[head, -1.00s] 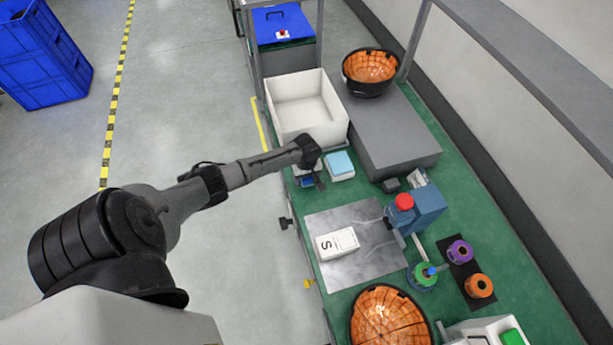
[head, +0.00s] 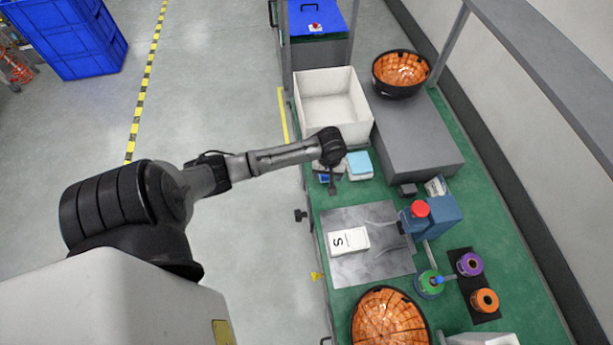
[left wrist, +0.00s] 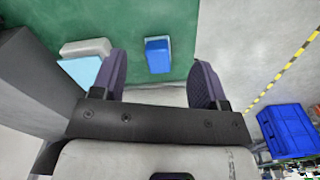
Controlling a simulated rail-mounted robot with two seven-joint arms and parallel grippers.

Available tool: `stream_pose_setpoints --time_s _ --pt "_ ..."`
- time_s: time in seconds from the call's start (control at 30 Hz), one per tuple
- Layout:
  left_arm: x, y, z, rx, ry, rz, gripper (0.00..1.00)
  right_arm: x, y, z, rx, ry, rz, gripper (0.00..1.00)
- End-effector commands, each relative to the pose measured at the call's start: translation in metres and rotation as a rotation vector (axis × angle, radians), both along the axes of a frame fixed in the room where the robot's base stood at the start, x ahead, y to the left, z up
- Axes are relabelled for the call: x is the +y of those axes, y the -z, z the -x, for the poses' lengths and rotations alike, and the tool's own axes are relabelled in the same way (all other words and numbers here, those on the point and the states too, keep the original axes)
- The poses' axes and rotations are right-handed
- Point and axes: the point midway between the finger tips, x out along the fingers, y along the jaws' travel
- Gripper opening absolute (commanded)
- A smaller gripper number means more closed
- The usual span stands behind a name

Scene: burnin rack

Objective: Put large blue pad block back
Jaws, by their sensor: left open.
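My left gripper (head: 333,181) is open and empty, pointing down over the left edge of the green bench. In the left wrist view its two fingers (left wrist: 160,85) stand apart, with a dark blue block (left wrist: 157,55) lying on the green surface beyond the gap between them. In the head view that dark blue block (head: 324,178) is mostly hidden by the gripper. A light blue pad on a white base (head: 359,163) lies just right of the gripper; it also shows in the left wrist view (left wrist: 84,66). I cannot tell which is the large one. My right gripper is not in view.
A white bin (head: 312,109) stands behind the gripper, beside a grey platform (head: 425,150) with an orange-lined bowl (head: 400,70). A metal plate (head: 385,260) bears a white box marked S (head: 349,241). A blue device with a red knob (head: 437,217) stands right of it.

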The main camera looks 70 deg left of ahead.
Motion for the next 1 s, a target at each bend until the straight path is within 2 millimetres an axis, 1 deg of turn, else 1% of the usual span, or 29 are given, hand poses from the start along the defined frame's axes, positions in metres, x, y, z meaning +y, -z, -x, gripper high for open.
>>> stream_pose_setpoints --time_s 0.03,0.07,0.1,0.13,0.2,0.27,0.3,0.4,0.5,0.63,0.77,1.0 --pt "-0.038 0.013 0.021 -0.008 0.148 0.010 0.68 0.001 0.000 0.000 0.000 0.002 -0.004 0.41" --pt "-0.057 0.017 0.033 -0.018 0.240 0.010 0.68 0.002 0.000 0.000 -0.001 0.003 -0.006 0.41" --pt "-0.082 0.019 0.049 -0.037 0.363 0.007 0.68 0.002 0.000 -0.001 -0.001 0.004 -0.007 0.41" --pt "-0.100 0.019 0.061 -0.054 0.450 0.004 0.68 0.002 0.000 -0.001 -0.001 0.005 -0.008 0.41" --pt "-0.136 0.014 0.088 -0.097 0.636 -0.008 0.68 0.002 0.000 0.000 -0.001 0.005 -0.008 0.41" --pt "-0.161 0.005 0.110 -0.134 0.773 -0.023 0.68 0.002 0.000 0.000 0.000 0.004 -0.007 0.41" --pt "-0.175 -0.003 0.123 -0.157 0.851 -0.037 0.68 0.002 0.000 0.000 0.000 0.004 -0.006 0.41" --pt "-0.199 -0.025 0.149 -0.206 1.006 -0.077 0.68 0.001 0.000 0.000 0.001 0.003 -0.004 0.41" --pt "-0.211 -0.044 0.168 -0.238 1.107 -0.118 0.68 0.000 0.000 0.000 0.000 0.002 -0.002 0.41" --pt "-0.217 -0.061 0.181 -0.257 1.179 -0.156 0.68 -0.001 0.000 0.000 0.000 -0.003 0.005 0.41" --pt "-0.218 -0.067 0.185 -0.261 1.204 -0.172 0.68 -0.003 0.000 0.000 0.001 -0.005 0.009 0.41" --pt "-0.218 -0.066 0.185 -0.261 1.206 -0.173 0.68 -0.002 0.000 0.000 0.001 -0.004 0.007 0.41"
